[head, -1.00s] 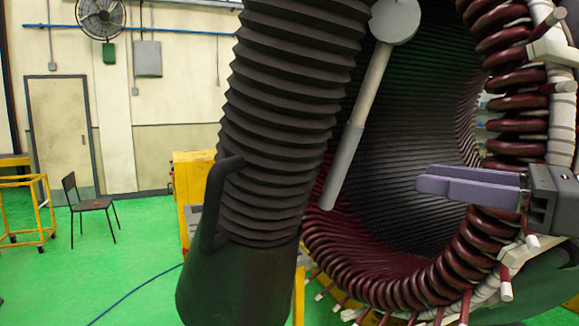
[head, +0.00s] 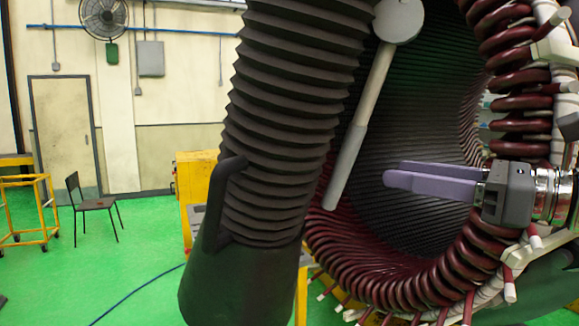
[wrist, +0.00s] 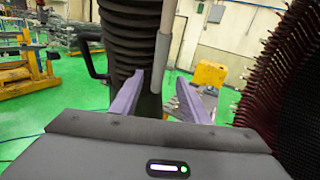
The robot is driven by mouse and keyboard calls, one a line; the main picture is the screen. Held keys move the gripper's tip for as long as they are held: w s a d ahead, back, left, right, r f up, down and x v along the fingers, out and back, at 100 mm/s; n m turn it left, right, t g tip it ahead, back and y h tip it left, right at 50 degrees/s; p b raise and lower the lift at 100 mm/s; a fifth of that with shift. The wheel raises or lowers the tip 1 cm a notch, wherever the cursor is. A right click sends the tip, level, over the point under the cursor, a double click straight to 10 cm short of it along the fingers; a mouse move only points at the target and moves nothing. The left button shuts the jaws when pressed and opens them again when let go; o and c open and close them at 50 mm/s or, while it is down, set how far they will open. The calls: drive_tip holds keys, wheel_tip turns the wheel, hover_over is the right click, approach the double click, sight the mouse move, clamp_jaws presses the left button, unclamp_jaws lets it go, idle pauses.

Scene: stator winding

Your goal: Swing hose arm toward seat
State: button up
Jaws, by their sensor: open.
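The hose arm is a thick black corrugated hose (head: 285,110) with a dark hood (head: 240,285) at its lower end. A curved handle (head: 218,200) sticks out on the hood's left side. A grey rod hangs just right of the hose. My gripper (head: 388,178) has purple fingers and points left, to the right of the hose, apart from it in the picture. In the wrist view, its open fingers (wrist: 160,80) appear either side of the hood's lower part, with nothing visibly gripped; the handle (wrist: 87,52) is to the left. A dark chair (head: 95,203) stands at the far left.
The large stator (head: 400,275) with dark red coils surrounds my gripper's right side. A yellow cabinet (head: 195,185) stands behind the hose, a yellow frame cart (head: 25,210) at the left edge. A blue cable lies on the open green floor.

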sight(355, 131)
drive_tip(key=x, duration=0.8)
drive_tip(key=shift+w+a, duration=0.25)
drive_tip(key=shift+a, duration=0.05)
drive_tip(key=shift+c, duration=0.3)
clamp_jaws()
idle(0.4)
